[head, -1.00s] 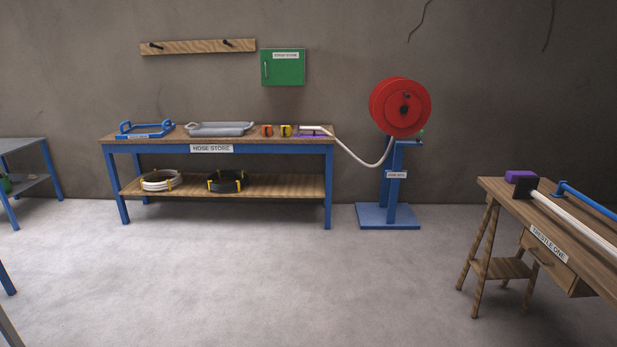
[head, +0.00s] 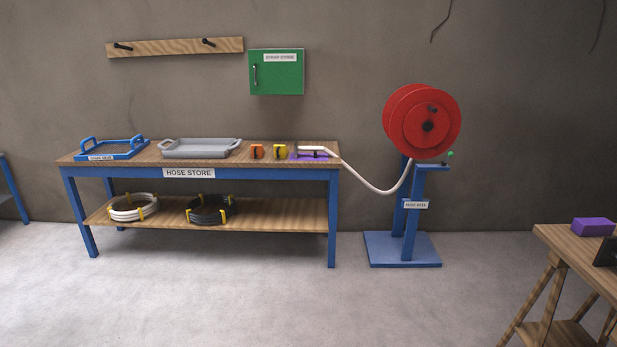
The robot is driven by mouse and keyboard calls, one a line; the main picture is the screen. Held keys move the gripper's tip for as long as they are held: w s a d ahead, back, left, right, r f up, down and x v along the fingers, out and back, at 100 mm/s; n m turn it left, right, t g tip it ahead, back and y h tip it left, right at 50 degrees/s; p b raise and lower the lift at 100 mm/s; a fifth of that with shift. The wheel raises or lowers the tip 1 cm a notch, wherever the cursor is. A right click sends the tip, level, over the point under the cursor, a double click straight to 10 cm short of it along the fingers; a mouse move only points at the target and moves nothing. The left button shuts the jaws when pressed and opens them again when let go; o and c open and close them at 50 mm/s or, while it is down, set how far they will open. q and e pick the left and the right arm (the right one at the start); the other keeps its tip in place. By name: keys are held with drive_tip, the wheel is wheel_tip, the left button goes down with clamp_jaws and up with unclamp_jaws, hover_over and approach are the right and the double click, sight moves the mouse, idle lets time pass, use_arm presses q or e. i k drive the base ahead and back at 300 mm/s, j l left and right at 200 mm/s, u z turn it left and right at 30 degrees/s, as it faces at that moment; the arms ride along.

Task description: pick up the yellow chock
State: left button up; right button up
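A small yellow block with a dark mark on its front, which looks like the yellow chock (head: 280,152), sits on the wooden top of the hose store bench (head: 250,174). A similar orange block (head: 257,151) stands just left of it. A purple piece (head: 308,155) with a white hose end (head: 318,149) over it lies to its right. Neither of my grippers is in view.
A grey tray (head: 202,148) and a blue tray (head: 110,149) stand on the bench's left part. A red hose reel (head: 405,125) on a blue stand is right of the bench. A wooden trestle (head: 565,247) is at the right edge. The floor (head: 250,305) ahead is clear.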

sight(280, 152)
drive_tip(key=i, duration=1.65)
drive_tip(key=i+j+z, duration=0.1)
drive_tip(key=i, duration=1.5)
